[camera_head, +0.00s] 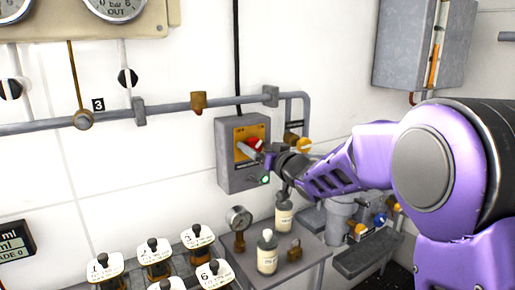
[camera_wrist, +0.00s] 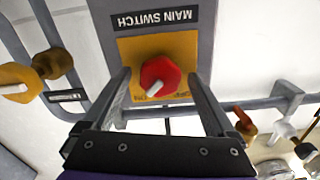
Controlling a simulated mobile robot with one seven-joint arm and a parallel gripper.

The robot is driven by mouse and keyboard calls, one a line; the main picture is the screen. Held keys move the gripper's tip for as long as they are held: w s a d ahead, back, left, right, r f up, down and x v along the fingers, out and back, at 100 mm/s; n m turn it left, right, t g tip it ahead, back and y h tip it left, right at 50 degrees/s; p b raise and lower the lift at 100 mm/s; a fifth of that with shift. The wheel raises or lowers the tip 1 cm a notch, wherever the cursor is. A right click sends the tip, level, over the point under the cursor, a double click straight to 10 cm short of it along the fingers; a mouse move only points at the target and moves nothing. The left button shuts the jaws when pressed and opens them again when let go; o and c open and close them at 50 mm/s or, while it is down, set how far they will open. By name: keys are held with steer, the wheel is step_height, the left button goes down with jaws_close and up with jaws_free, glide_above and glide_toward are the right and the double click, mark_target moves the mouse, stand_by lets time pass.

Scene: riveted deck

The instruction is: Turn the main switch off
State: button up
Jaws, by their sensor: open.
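The main switch is a grey wall box (camera_head: 229,174) with a yellow plate (camera_head: 240,133) and a red knob (camera_head: 255,143). In the wrist view the label "MAIN SWITCH" (camera_wrist: 155,19) appears upside down above the red knob (camera_wrist: 160,73). A white mark on the knob points to the lower left there. My gripper (camera_wrist: 158,82) is open, with one finger on each side of the knob and a visible gap to both. In the head view my gripper (camera_head: 258,155) is at the front of the box and partly hides the knob and plate.
A green lamp (camera_head: 265,180) is lit low on the box. A grey pipe (camera_head: 165,106) with a brown fitting (camera_head: 198,101) and a yellow knob (camera_head: 304,145) run beside it. Numbered jars (camera_head: 155,258) stand at lower left.

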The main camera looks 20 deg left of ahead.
steer(key=shift+c, duration=0.3)
steer(key=c, duration=1.3)
